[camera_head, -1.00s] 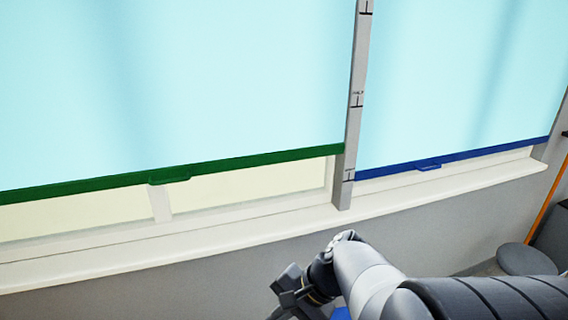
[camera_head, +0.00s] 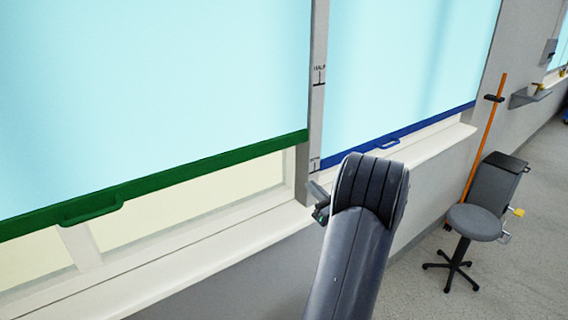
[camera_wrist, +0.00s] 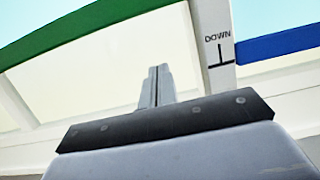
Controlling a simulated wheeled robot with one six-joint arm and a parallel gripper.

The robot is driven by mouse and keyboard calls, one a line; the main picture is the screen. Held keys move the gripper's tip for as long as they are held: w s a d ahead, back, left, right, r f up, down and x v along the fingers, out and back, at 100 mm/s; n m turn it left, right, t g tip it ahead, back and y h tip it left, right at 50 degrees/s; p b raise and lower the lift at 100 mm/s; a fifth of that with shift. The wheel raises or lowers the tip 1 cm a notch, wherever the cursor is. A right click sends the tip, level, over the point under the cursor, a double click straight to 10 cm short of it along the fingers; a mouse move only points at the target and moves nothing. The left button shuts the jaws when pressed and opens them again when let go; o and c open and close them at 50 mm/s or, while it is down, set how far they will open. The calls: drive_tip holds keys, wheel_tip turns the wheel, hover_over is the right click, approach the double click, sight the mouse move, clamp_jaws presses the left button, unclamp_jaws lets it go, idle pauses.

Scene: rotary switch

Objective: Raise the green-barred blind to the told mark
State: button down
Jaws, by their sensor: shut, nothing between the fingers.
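The green-barred blind (camera_head: 150,90) hangs on the left, its green bar (camera_head: 200,172) crossing the window. A green handle (camera_head: 92,206) is on the bar. The bar's right end meets the grey post (camera_head: 318,110) below the HALF mark (camera_head: 320,76) and a little above the lowest mark (camera_head: 313,164). That lowest mark reads DOWN in the wrist view (camera_wrist: 218,48). The green bar also shows at upper left there (camera_wrist: 90,25). My gripper (camera_wrist: 155,84) is shut and empty, below and apart from the bar. In the head view my arm mostly hides it.
A second blind with a blue bar (camera_head: 420,128) and handle (camera_head: 387,143) hangs right of the post. A white sill (camera_head: 210,245) runs below.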

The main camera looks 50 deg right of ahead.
sight(290, 99)
drive_tip(key=w+d+r+p, duration=0.1)
drive_tip(key=w+r+p, duration=0.3)
drive_tip(key=w, duration=0.5)
wheel_tip(290, 99, up, 2)
drive_tip(key=shift+w+d+r, duration=0.15)
drive_tip(key=shift+d+r, duration=0.1)
drive_tip(key=shift+d, duration=0.15)
wheel_tip(290, 99, up, 16)
drive_tip(key=p, duration=0.4)
drive_tip(key=shift+f, duration=0.15)
